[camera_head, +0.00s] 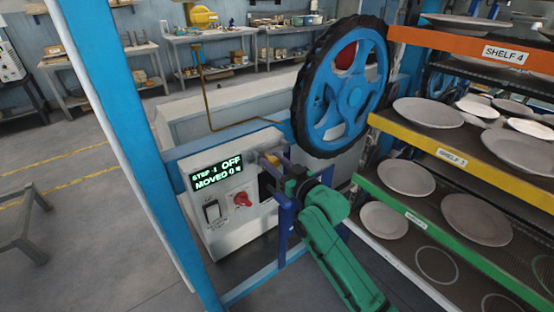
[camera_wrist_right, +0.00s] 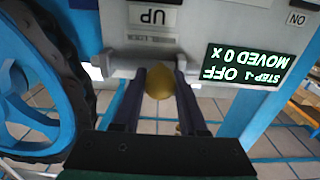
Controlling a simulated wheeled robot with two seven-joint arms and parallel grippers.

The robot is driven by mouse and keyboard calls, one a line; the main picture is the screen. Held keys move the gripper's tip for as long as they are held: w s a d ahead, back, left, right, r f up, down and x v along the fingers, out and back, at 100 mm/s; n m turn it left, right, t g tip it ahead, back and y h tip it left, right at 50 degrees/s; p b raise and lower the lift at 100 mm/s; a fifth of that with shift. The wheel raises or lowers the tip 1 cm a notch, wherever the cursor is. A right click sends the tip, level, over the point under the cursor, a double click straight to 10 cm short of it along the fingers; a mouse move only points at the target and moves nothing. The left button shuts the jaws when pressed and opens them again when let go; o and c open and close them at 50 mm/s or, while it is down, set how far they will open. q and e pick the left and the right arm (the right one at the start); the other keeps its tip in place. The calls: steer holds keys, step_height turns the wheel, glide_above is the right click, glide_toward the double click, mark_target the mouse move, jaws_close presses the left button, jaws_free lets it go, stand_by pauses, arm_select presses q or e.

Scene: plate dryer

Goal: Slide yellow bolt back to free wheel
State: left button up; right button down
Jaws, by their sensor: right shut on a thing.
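The blue wheel (camera_head: 352,95) with a black tyre stands upright at the top centre; part of it also shows at the left of the wrist view (camera_wrist_right: 38,95). The yellow bolt's rounded knob (camera_wrist_right: 160,83) sits below the control box's UP label, between my right fingers. A bit of yellow bolt (camera_head: 270,159) shows in the head view, at the box's upper right corner. My right gripper (camera_head: 279,172) is shut on the knob, with a finger on each side (camera_wrist_right: 163,76). The gripper partly hides the bolt in the head view. My left gripper is out of view.
The white control box (camera_head: 220,222) has a green-lit display (camera_head: 216,173) reading OFF and MOVED 0, a rocker switch and a red knob (camera_head: 242,199). A blue post (camera_head: 130,140) stands left. Shelves with plates (camera_head: 475,215) stand close on the right.

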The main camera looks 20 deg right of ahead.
steer(key=c, duration=0.9)
jaws_free()
steer(key=shift+f, duration=0.1)
steer(key=o, duration=0.4)
steer(key=shift+a, duration=0.15)
steer(key=shift+s+a, duration=0.15)
steer(key=shift+a, duration=0.05)
steer(key=shift+s+d, duration=0.25)
steer(key=shift+d, duration=0.1)
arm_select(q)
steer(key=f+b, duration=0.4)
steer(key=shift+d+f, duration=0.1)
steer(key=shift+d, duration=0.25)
arm_select(e)
steer(key=v, duration=1.3)
steer(key=shift+s+a, duration=0.1)
steer(key=shift+s, duration=0.4)
